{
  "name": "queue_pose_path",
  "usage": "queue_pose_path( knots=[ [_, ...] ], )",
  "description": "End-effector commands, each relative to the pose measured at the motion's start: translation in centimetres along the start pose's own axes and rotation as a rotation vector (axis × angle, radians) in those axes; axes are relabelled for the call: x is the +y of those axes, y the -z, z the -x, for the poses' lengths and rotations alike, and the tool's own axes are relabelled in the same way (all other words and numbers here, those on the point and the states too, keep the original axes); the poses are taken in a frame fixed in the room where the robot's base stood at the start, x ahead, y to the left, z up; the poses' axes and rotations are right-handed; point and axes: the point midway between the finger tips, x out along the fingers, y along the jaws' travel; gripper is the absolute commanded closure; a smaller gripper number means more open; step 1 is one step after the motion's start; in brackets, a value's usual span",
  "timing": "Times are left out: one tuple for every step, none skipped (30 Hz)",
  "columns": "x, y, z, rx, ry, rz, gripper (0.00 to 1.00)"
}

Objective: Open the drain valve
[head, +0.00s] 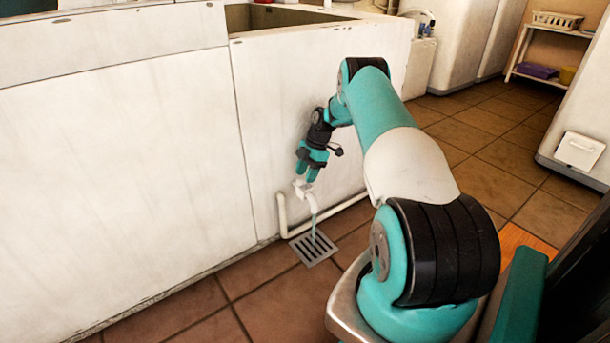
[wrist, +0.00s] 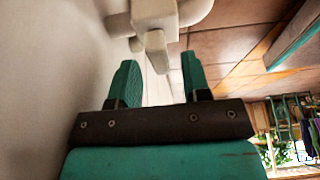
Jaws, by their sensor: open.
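The drain valve (head: 302,187) is a white fitting low on the white basin wall, with a pipe spout bending down. In the wrist view its pale body (wrist: 153,14) is at the top, and a short stub, perhaps the handle (wrist: 156,46), points toward my gripper. My gripper (head: 308,173) is just above the valve in the head view. In the wrist view my gripper (wrist: 159,60) is open, with one teal finger on each side of the stub's end and gaps between. A thin pale-blue stream (head: 314,227) shows below the spout.
A metal floor grate (head: 313,248) lies below the spout. A white pipe (head: 283,215) runs along the wall foot. The white basin wall (head: 120,180) stands close beside my gripper. Brown tiled floor (head: 490,150) is open at the right.

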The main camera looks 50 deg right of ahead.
Motion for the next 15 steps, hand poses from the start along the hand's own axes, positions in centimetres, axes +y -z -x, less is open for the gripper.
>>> queue_pose_path(
  knots=[
    [0.1,0.1,1.4,-0.002,-0.003,0.000,0.56],
    [0.1,0.1,2.0,-0.002,-0.003,0.000,0.56],
    [0.1,0.1,3.0,-0.002,-0.004,0.000,0.56],
    [0.1,0.1,3.8,-0.002,-0.004,-0.001,0.56],
    [0.1,0.1,4.6,-0.002,-0.004,-0.001,0.56],
    [0.1,0.2,5.7,-0.003,-0.005,0.001,0.56],
    [0.1,0.2,6.5,-0.002,-0.004,0.001,0.56],
    [0.1,0.2,7.2,-0.002,-0.004,0.000,0.56],
    [0.0,0.2,8.3,-0.002,-0.003,0.001,0.56],
    [0.0,0.2,9.1,-0.002,-0.004,0.001,0.56],
    [0.0,0.2,9.8,-0.001,-0.003,0.000,0.56],
    [0.1,0.2,10.8,-0.002,-0.003,0.001,0.56],
    [0.0,0.2,11.4,-0.002,-0.002,0.002,0.56],
    [0.0,0.2,12.1,-0.001,-0.002,0.001,0.56],
    [0.0,0.2,12.9,0.000,-0.003,0.002,0.56]
  ],
)
